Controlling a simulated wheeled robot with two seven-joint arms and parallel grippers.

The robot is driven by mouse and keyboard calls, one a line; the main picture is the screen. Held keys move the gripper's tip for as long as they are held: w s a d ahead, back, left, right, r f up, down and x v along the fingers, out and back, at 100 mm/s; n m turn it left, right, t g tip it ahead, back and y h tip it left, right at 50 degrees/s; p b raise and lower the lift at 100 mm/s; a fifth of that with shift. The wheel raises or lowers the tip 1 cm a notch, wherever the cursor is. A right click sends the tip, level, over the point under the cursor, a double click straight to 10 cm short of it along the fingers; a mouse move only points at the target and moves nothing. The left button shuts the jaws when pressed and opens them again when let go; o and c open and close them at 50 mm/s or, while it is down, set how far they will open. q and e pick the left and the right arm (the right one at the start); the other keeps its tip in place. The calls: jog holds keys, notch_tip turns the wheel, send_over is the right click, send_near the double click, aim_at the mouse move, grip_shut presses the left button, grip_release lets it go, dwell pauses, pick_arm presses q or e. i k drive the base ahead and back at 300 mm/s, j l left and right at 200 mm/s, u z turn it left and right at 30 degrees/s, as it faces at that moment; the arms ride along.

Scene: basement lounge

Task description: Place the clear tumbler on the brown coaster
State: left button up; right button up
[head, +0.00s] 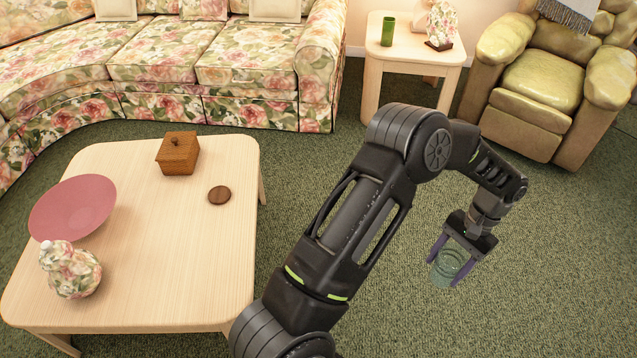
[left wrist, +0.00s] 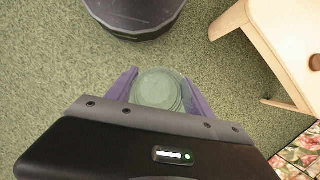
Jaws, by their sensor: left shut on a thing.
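The clear tumbler (head: 446,275) is held over the green carpet, right of the coffee table. My left gripper (head: 448,262) is shut on it, with a purple finger on each side. In the left wrist view, the tumbler (left wrist: 157,88) shows as a pale round shape between the fingers of my left gripper (left wrist: 161,84). The brown coaster (head: 219,195) lies flat and bare on the coffee table (head: 170,300), near its right edge and well left of the gripper. My right gripper is out of view.
On the coffee table are a wooden lidded box (head: 178,156), a pink bowl (head: 72,207) and a floral jar (head: 72,272). A side table (head: 400,48) holds a green cup (head: 388,31). A floral sofa (head: 255,65) and an olive armchair (head: 545,80) stand behind.

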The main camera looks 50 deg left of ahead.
aim_at(218, 194)
jog(key=i+j+u, duration=0.15)
jog(key=i+u, duration=0.85)
jog(key=u, duration=0.15)
jog(key=i+l+u, duration=0.2)
jog(key=u, duration=0.2)
jog(key=i+j+u, duration=0.35)
jog(key=i+u, duration=0.75)
jog(key=i, duration=0.2)
jog(key=i+j, duration=0.1)
jog(key=i+u, duration=0.05)
jog(key=i, duration=0.05)
